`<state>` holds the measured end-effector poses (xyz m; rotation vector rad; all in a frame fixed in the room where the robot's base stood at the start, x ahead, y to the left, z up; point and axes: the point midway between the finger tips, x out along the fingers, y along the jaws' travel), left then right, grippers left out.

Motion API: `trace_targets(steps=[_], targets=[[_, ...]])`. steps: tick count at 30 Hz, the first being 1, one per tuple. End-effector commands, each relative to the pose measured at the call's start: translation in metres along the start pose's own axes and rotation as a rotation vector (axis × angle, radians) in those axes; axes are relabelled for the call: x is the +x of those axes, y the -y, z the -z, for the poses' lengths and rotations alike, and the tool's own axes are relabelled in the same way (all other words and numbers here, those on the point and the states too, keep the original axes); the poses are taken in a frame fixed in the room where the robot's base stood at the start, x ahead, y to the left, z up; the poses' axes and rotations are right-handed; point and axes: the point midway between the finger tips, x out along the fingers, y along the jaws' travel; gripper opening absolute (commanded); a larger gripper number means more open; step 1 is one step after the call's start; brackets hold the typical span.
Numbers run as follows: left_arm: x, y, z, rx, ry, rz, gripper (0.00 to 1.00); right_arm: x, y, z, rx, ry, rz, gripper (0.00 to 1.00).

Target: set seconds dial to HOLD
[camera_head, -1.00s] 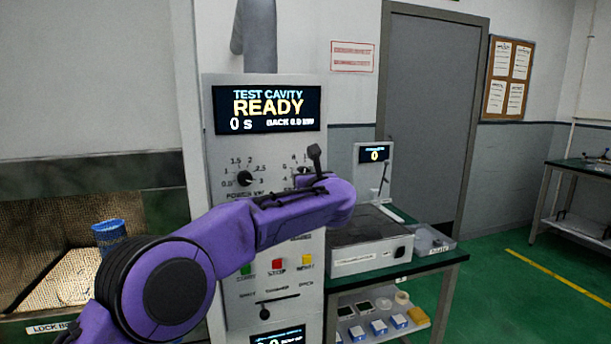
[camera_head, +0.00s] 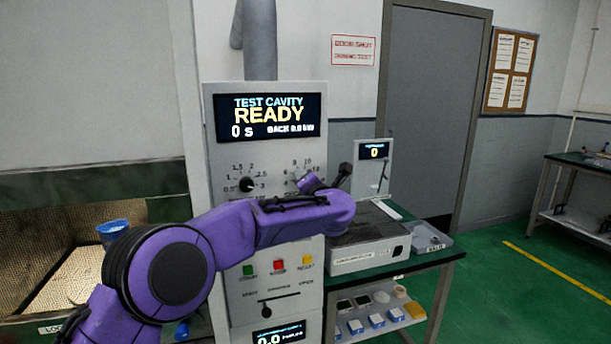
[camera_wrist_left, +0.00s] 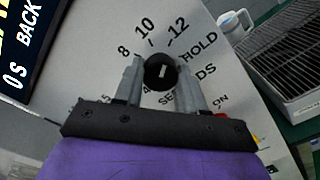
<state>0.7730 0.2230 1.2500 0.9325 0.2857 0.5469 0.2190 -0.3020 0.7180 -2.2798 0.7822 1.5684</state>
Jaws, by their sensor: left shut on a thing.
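The seconds dial (camera_wrist_left: 161,72) is a round black knob with a short white mark, on the grey panel. In the left wrist view the numbers 8, 10 and 12 arc above it, with HOLD (camera_wrist_left: 199,49) to its upper right. The white mark stands nearly upright in that picture; which end points is unclear, and it does not line up with HOLD. My left gripper (camera_wrist_left: 160,82) is shut on the dial, one grey finger on each side. My right gripper is in neither view.
The display (camera_head: 268,117) above reads TEST CAVITY READY, 0 s. The power dial (camera_head: 246,184) is left of my gripper. Green, red (camera_head: 278,265) and yellow buttons and a lever (camera_head: 266,308) are below my arm. A bench with a grey box (camera_head: 368,250) stands right.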

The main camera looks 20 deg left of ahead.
Motion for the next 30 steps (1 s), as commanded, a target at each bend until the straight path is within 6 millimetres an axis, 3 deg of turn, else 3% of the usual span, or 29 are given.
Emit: trace_targets(steps=[18,30], targets=[[0.0,-0.004,-0.003,0.58,0.001,-0.001,0.09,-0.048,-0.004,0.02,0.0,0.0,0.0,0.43],[0.0,-0.003,-0.002,0.846,0.001,-0.001,0.09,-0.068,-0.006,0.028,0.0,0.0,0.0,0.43]])
